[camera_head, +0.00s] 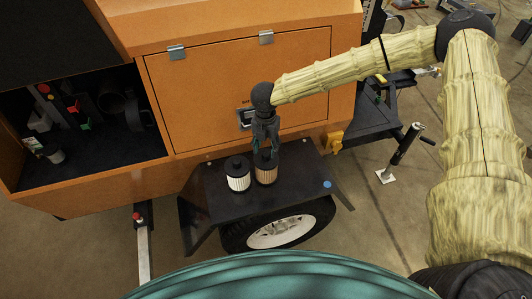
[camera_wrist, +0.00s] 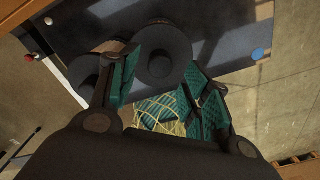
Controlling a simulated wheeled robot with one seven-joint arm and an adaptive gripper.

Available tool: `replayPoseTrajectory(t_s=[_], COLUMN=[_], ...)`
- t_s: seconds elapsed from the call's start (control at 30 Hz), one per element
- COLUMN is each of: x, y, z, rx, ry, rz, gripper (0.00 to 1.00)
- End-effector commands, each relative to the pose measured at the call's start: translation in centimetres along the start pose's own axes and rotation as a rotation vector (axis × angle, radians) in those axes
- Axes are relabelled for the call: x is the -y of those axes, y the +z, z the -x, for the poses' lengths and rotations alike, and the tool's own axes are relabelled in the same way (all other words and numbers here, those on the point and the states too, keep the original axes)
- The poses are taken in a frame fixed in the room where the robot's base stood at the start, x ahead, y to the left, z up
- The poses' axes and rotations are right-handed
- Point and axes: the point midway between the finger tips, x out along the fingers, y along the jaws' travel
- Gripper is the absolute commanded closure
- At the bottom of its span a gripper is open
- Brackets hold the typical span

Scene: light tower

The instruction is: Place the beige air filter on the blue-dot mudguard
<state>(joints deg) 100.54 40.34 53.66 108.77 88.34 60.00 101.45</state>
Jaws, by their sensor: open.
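The beige air filter (camera_head: 266,174) stands upright on the black mudguard (camera_head: 290,190), a brown-beige pleated cylinder with a black top. The blue dot (camera_head: 327,184) marks the mudguard's right end; it also shows in the wrist view (camera_wrist: 258,54). My gripper (camera_head: 265,149) points down at the beige filter and partly hides its top. In the wrist view my open gripper (camera_wrist: 163,74) has its teal fingers either side of the filter's round black top (camera_wrist: 163,52). I cannot tell whether they touch it.
A white filter with a black top (camera_head: 237,178) stands close on the left of the beige one. The orange tower cabinet (camera_head: 225,90) rises just behind. The mudguard is clear from the beige filter to the blue dot. An open compartment (camera_head: 95,135) is at left.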

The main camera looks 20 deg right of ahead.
Motion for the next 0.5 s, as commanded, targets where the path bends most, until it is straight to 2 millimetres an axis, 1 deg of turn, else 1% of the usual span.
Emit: replayPoseTrajectory(t_s=[0.3,0.5], x=[0.0,0.0], y=[0.0,0.1], z=[4.5,6.9], rx=[0.001,0.001], ry=[0.002,0.001], rz=[0.0,-0.001], gripper=[0.52,0.52])
